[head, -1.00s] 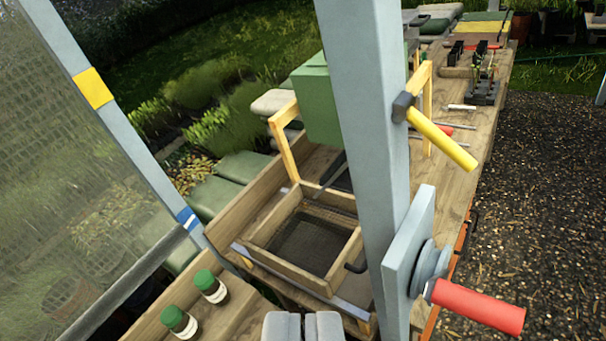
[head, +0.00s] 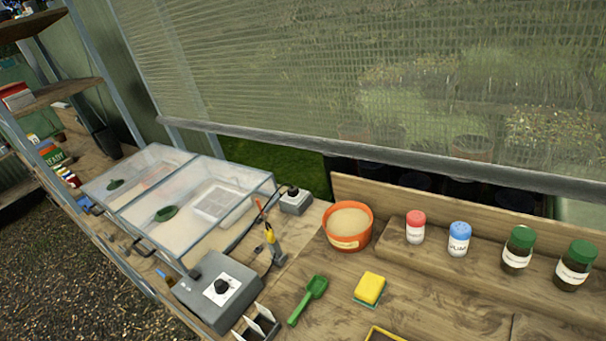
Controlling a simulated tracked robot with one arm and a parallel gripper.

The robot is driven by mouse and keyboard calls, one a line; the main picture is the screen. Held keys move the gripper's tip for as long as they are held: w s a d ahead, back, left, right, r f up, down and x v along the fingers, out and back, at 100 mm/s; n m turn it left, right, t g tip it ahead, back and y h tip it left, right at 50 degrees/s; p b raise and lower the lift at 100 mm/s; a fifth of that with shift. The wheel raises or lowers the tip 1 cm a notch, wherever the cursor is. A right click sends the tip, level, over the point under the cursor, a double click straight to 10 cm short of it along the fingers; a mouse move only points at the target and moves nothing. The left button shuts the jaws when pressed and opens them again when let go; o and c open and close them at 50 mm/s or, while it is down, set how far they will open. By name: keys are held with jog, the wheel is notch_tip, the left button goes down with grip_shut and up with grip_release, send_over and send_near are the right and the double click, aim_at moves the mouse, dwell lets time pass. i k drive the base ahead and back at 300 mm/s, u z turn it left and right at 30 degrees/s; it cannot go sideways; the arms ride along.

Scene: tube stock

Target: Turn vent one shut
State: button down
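Two clear propagator lids stand side by side on the bench at left. Each has a green oval vent on top, one on the nearer lid (head: 166,213) and one on the farther lid (head: 115,184). No number shows on either, so I cannot tell which is vent one, or whether they are open or shut. My gripper is out of view.
A grey control box with a black knob (head: 221,287) sits in front of the lids, with a smaller knob box (head: 295,201) behind. An orange pot (head: 349,227), green scoop (head: 309,300), yellow sponge (head: 369,289) and several jars occupy the bench. Gravel lies at lower left.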

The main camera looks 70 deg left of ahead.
aim_at(168, 212)
jog(key=u, duration=2.3)
jog(key=i, duration=1)
jog(key=u, duration=0.45)
